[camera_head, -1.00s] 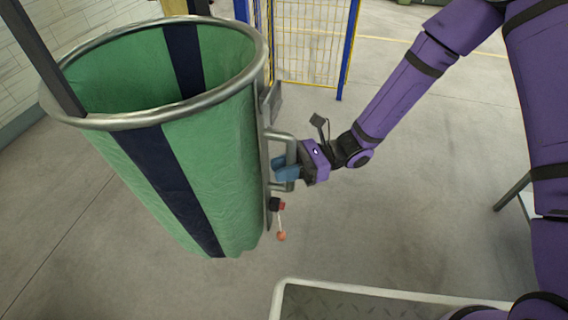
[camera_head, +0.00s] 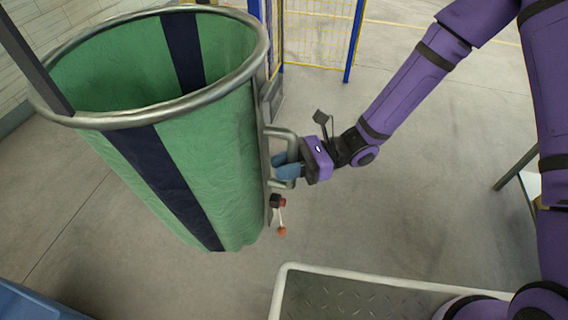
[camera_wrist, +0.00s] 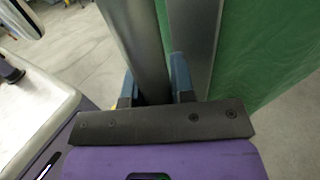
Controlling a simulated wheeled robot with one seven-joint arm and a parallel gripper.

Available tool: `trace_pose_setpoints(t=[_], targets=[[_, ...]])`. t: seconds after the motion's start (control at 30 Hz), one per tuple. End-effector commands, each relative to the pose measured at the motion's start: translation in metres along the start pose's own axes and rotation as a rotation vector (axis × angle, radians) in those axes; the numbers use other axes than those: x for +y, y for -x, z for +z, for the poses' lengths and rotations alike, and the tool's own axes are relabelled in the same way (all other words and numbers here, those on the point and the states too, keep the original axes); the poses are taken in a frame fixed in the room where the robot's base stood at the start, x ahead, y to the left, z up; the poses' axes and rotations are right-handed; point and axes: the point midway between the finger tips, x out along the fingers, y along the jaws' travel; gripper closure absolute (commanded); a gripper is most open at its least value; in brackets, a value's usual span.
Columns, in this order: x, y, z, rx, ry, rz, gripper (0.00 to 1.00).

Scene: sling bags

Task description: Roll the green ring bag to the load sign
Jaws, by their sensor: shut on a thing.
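The green ring bag (camera_head: 215,150) hangs upright from a metal ring at the left of the head view, with dark blue vertical stripes. A metal handle (camera_head: 279,132) stands out from a plate on its right side. My gripper (camera_head: 287,166) is shut on this handle, its blue fingers around the bar. In the wrist view the fingers (camera_wrist: 155,92) close on the grey bar beside the green cloth (camera_wrist: 262,45). A small dark box with a red part and a hanging orange ball (camera_head: 281,231) is below the handle. I see no load sign.
A dark post (camera_head: 32,62) crosses the ring at upper left. A yellow mesh fence with blue posts (camera_head: 354,42) stands behind. A blue object (camera_head: 35,303) shows at lower left. Grey floor is open behind and right of the bag.

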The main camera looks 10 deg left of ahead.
Motion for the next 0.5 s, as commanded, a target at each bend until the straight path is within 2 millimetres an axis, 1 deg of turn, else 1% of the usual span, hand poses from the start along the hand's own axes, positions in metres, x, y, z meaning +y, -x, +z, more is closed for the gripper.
trace_pose_setpoints(t=[0.1, 0.13, 0.17, 0.2, 0.23, 0.5], targets=[[0.0002, -0.0002, 0.0003, -0.001, 0.000, 0.001, 1.00], [0.0002, -0.0002, 0.0003, -0.001, 0.000, 0.001, 0.70], [0.0001, -0.0001, 0.0003, -0.001, 0.000, 0.001, 0.63], [0.0001, -0.0001, 0.0003, -0.001, 0.000, 0.001, 0.54], [0.0001, -0.0001, 0.0003, -0.001, 0.000, 0.000, 0.52], [-0.0001, 0.0010, 0.0001, 0.000, 0.000, 0.000, 0.52]])
